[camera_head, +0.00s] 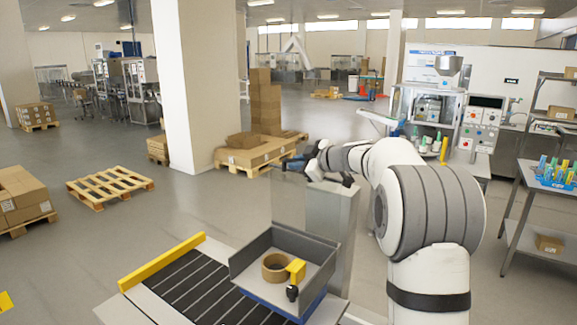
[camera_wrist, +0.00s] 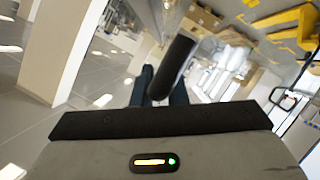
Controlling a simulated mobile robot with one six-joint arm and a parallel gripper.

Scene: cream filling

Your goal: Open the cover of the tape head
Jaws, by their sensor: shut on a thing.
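My gripper (camera_head: 293,163) is at the end of my arm, above the clear panel and grey post of the machine beside the conveyor. In the wrist view the gripper (camera_wrist: 160,82) has its two dark fingers close together around a black rounded bar (camera_wrist: 180,58), which looks like a handle and slants up to the right. The clear, see-through panel (camera_head: 288,205), seemingly the cover, stands left of the grey post (camera_head: 330,225). The handle's join to the cover is not clear in either view.
A grey tray (camera_head: 255,250) in front holds a brown tape roll (camera_head: 275,267) and a yellow tape dispenser (camera_head: 296,270). A black-slatted conveyor (camera_head: 195,285) with a yellow rail (camera_head: 160,262) lies left. Yellow parts (camera_wrist: 300,22) show in the wrist view. Open floor lies beyond.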

